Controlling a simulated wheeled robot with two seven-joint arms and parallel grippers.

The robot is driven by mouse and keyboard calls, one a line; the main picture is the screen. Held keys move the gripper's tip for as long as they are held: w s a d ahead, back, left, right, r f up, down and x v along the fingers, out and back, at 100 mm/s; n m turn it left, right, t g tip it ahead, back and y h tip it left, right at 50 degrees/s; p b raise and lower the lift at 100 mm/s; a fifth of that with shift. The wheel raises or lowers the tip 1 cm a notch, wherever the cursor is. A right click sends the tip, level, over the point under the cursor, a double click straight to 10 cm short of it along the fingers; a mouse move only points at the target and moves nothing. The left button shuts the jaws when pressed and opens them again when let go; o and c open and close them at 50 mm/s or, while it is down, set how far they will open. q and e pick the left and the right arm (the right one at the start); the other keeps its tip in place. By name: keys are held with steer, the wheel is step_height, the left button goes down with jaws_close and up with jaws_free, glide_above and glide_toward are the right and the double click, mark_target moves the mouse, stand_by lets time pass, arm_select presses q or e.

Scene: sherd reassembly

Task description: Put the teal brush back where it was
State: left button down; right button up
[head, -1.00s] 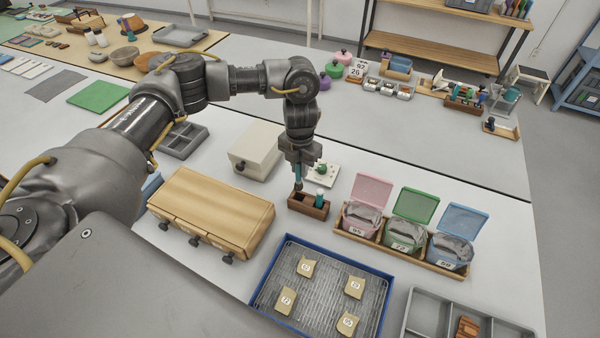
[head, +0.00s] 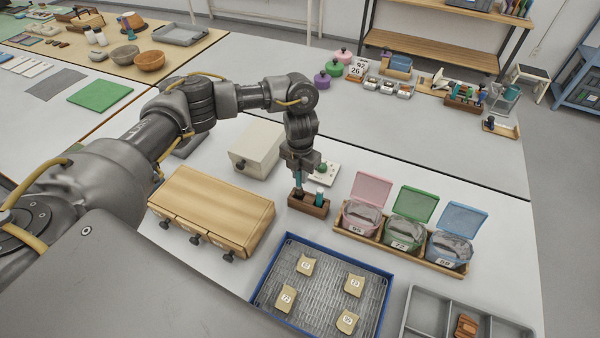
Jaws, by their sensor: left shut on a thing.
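My left gripper (head: 299,177) is shut on the teal brush (head: 298,184), held upright above the left part of a small wooden holder (head: 309,209). The brush's dark lower end is at the holder's opening; I cannot tell how deep it reaches inside. Another teal-topped tool (head: 320,194) stands in the right part of the same holder. My right gripper is not in view.
A light wooden drawer box (head: 215,205) stands left of the holder, with a cream box (head: 257,146) behind. A rack of lidded bins (head: 385,240) is to the right. A blue-rimmed tray (head: 262,287) with numbered sherds lies in front.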

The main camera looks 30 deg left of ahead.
arm_select(q)
steer(key=shift+f+b, duration=0.3)
steer(key=shift+f, duration=0.25)
steer(key=c, duration=1.3)
jaws_free()
steer(key=shift+r, duration=0.1)
steer(key=shift+r, duration=0.1)
steer(key=shift+r+p, duration=0.35)
steer(key=shift+p, duration=0.1)
step_height(320, 180, up, 12)
steer(key=shift+r+b, duration=0.15)
steer(key=shift+b, duration=0.25)
steer(key=shift+r, duration=0.1)
